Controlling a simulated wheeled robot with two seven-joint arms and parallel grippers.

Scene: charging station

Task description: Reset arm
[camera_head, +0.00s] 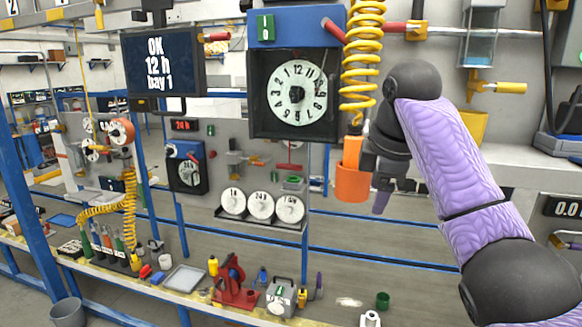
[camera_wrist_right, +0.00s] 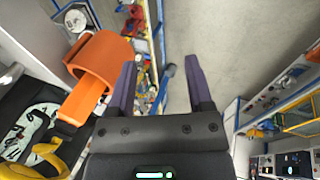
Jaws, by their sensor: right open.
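My right arm (camera_head: 450,165) comes in from the right in a purple sleeve, with its gripper (camera_head: 385,190) hanging in front of the wall, close to an orange cup-like holder (camera_head: 352,184). In the right wrist view the two dark purple fingers of the right gripper (camera_wrist_right: 157,85) are apart, with nothing between them. The orange holder (camera_wrist_right: 103,58) shows just left of the fingers there, apart from them. My left gripper is not in view.
A yellow coiled hose (camera_head: 360,60) hangs above the holder. A dial clock panel (camera_head: 257,125) and a screen (camera_head: 162,62) are to the left. A bench below carries a red press (camera_head: 235,283) and several small items.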

